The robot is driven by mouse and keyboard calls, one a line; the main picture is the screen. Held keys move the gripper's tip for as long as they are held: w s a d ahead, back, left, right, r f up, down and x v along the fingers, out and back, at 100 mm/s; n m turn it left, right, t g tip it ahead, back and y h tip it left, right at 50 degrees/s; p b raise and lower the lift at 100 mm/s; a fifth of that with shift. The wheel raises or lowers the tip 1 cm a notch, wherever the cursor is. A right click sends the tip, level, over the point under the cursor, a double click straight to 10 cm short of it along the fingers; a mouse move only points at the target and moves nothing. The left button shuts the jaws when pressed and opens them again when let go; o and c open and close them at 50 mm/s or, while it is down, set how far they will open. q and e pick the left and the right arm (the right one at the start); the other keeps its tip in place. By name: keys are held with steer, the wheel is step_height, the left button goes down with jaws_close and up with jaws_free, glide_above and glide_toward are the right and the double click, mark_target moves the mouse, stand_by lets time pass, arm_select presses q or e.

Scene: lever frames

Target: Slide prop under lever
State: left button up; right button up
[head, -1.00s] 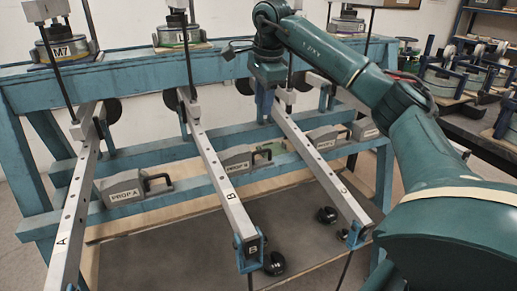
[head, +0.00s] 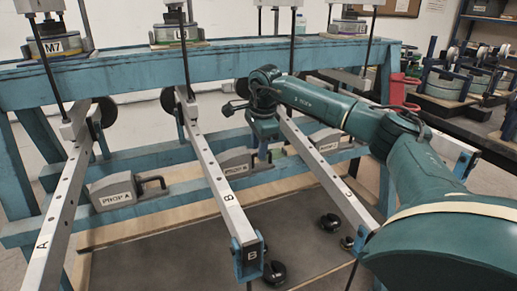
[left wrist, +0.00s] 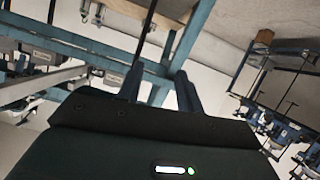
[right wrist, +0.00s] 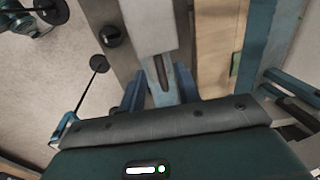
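Grey levers A (head: 62,195), B (head: 215,180) and C (head: 325,175) slope from the blue frame towards me. Grey prop A (head: 112,191) and prop B (head: 234,164) sit on the lower rail, each with a black handle. A third grey prop (head: 325,142) sits behind lever C. My right gripper (head: 262,150) points down between levers B and C, near prop B; its fingertips are hard to see there. In the right wrist view its fingers (right wrist: 158,88) are spread, with a grey slotted beam (right wrist: 150,25) beyond or between them. My left gripper (left wrist: 160,88) is open and empty, outside the head view.
The blue upper beam (head: 130,75) carries round weights such as M7 (head: 60,47). Thin black rods hang by the levers. Black knobs (head: 274,272) lie or hang low near the lever ends. A bench with weights (head: 445,80) stands at the right.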

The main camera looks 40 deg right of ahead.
steer(key=shift+w+f, duration=0.1)
steer(key=shift+f, duration=0.25)
steer(key=shift+c, duration=0.3)
jaws_close()
